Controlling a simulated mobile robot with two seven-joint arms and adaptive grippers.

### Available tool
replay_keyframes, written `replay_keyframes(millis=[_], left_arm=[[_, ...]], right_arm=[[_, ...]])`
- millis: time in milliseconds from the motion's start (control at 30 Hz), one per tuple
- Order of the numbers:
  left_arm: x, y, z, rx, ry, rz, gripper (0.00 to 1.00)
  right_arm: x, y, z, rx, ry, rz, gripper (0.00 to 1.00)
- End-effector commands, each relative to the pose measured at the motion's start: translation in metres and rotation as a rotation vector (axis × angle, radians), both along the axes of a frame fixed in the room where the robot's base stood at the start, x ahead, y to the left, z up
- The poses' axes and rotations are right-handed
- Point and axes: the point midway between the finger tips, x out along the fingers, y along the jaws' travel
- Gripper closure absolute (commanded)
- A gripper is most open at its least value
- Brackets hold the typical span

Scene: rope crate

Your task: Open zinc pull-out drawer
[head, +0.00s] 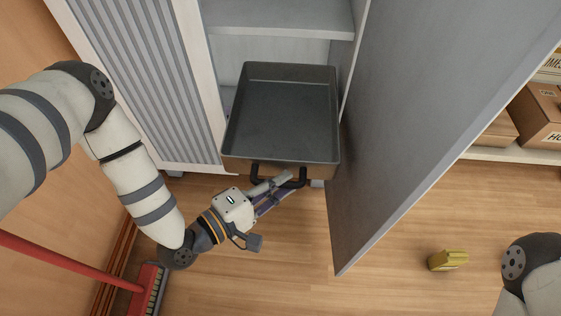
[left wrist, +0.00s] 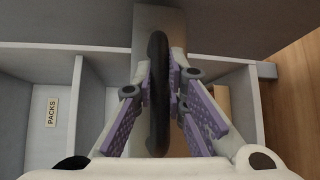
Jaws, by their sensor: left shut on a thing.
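The zinc drawer (head: 280,164) is a dark grey, empty, open-topped tray. In the head view it sticks well out of the cabinet, between the ribbed door and the open grey door. Its dark bar handle (head: 301,180) is on the front face. My left gripper (head: 284,186) is shut on the handle. In the left wrist view the handle (left wrist: 158,95) runs between the purple-padded fingers of my left gripper (left wrist: 164,90). My right gripper is out of view; only part of that arm shows at the lower right.
The open grey door (head: 410,110) stands close to the drawer's right. A yellow object (head: 447,260) lies on the floor at right. A red-handled broom (head: 149,288) is at lower left. Cardboard boxes (head: 535,115) stand on a shelf at far right. The left wrist view shows compartments with a PACKS label (left wrist: 51,112).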

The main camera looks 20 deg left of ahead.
Motion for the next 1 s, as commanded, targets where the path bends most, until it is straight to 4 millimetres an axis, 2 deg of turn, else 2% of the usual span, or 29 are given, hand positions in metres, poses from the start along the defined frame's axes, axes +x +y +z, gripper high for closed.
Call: replay_keyframes(millis=[433, 467, 500, 567, 867, 1000], left_arm=[[-0.006, -0.003, 0.001, -0.006, -0.001, -0.003, 1.0], [-0.005, -0.003, 0.001, -0.005, -0.001, -0.003, 0.86], [-0.006, -0.003, 0.001, -0.005, -0.001, -0.003, 0.77], [-0.005, -0.003, 0.001, -0.005, -0.001, -0.003, 0.67], [-0.007, -0.001, 0.0, -0.001, 0.0, -0.002, 0.67], [-0.029, 0.012, 0.003, -0.001, 0.003, 0.001, 0.67]], right_arm=[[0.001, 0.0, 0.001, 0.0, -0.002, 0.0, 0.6], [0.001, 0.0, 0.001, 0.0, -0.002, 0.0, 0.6], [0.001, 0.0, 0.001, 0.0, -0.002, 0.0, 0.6], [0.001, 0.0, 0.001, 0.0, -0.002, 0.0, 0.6], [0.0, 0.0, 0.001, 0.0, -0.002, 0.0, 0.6], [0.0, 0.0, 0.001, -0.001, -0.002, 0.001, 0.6]])
